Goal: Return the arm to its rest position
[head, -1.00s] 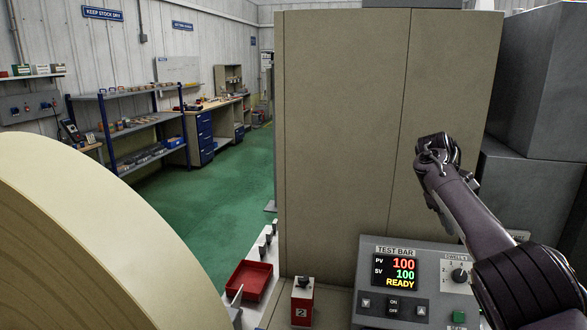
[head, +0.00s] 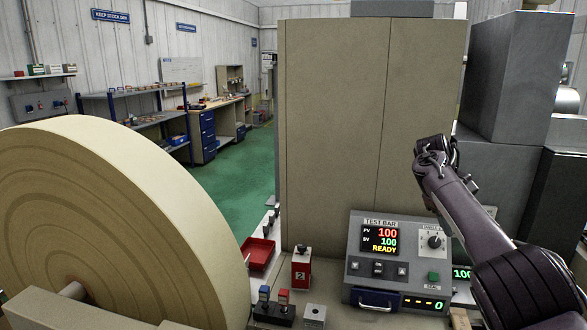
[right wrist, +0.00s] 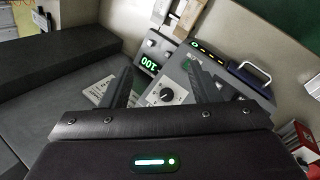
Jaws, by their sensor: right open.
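My right arm comes in from the lower right in the head view. Its dark gripper (head: 437,152) is raised in front of the beige cabinet, above the control panel and holding nothing that I can see. In the right wrist view the two black fingers (right wrist: 160,76) stand apart with nothing between them. The grey test bar panel (head: 395,262) shows 100, 100 and READY; its dial lies beyond the fingers in the right wrist view. My left gripper is out of view.
A large cream roll (head: 110,215) fills the left side. The tall beige cabinet (head: 335,130) and grey boxes (head: 510,75) stand behind. A red tray (head: 258,254), a red block marked 2 (head: 301,268) and small switches (head: 283,296) sit on the bench. Green floor lies beyond.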

